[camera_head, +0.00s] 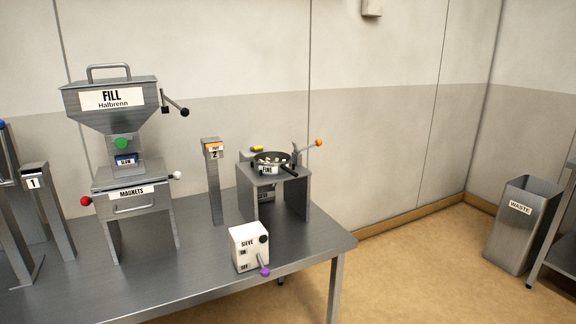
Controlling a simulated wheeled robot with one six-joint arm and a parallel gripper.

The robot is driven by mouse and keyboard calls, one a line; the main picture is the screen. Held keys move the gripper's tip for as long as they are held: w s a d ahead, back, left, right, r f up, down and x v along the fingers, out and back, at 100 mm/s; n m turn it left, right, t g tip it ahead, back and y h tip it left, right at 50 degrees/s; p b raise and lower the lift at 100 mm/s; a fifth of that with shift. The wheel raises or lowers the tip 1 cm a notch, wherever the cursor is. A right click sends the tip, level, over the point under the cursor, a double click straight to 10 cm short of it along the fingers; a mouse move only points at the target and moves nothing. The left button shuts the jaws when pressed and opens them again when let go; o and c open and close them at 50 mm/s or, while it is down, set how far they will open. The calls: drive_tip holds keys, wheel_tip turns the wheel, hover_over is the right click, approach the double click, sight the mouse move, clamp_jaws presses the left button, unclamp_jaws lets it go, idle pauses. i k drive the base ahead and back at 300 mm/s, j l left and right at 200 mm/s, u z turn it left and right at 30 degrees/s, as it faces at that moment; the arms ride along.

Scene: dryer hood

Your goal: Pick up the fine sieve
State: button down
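The fine sieve (271,160) is a dark round pan with a label reading FINE on its front. It sits on top of a small grey metal stand (287,182) at the right part of the table. Several small pale pieces show inside it. A short dark handle seems to stick out at its right front. My gripper is not in view.
The sieve switch box (248,249) with a purple-tipped lever stands in front of the stand. An orange-tipped lever (318,143) rises behind it. Post 2 (214,182) and the FILL hopper (110,102) stand left. The metal table (190,275) has clear front room. A waste bin (522,228) stands right.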

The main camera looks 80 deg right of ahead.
sight(272, 163)
drive_tip(key=z, duration=2.6)
